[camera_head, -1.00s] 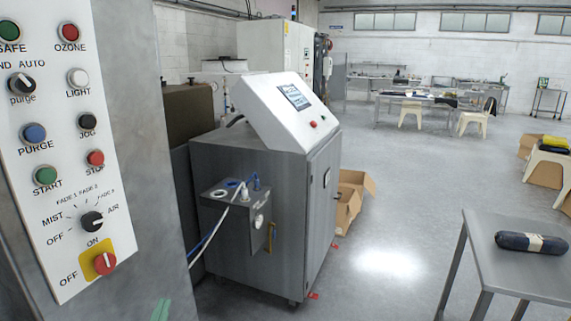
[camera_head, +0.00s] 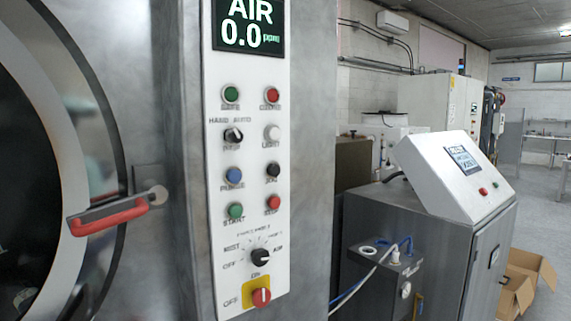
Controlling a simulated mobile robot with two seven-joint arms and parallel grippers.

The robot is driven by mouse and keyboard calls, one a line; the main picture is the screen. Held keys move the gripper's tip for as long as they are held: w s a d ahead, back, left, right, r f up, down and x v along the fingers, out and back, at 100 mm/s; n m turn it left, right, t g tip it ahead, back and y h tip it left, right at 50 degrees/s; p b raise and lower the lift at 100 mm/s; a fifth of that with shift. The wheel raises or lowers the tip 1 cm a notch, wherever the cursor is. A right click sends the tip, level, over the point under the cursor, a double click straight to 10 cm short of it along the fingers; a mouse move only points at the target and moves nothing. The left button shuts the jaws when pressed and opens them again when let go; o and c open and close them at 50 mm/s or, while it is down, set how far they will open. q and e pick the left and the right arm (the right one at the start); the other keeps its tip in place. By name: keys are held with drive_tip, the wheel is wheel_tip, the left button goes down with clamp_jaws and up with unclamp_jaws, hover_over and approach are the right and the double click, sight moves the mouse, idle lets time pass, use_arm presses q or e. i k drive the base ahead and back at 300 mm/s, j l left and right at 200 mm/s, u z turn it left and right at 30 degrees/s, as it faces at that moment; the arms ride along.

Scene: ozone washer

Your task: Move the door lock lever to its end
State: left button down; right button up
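The door lock lever (camera_head: 109,217) shows at the left in the head view. It has a red grip and a grey metal arm, and it points left and slightly down from its pivot (camera_head: 157,195) on the machine's front. Its free end overlaps the pale rim of the round door (camera_head: 68,165). Neither of my grippers is in view, and nothing touches the lever.
A white control panel (camera_head: 248,190) with buttons, knobs and an AIR 0.0 display stands right of the lever. A grey cabinet (camera_head: 445,225) with a sloped white console stands further right, by an open cardboard box (camera_head: 528,275). Floor is visible at the far right.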

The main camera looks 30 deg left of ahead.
sight(84, 224)
drive_tip(key=u, duration=0.45)
drive_tip(key=j+u, duration=0.1)
drive_tip(key=u, duration=0.3)
drive_tip(key=j+u, duration=0.1)
drive_tip(key=u, duration=0.8)
drive_tip(key=k+l+z, duration=0.2)
drive_tip(key=l+z, duration=0.15)
drive_tip(key=l, duration=0.3)
drive_tip(key=k+l+z, duration=0.2)
drive_tip(key=l, duration=0.15)
drive_tip(key=i, duration=0.05)
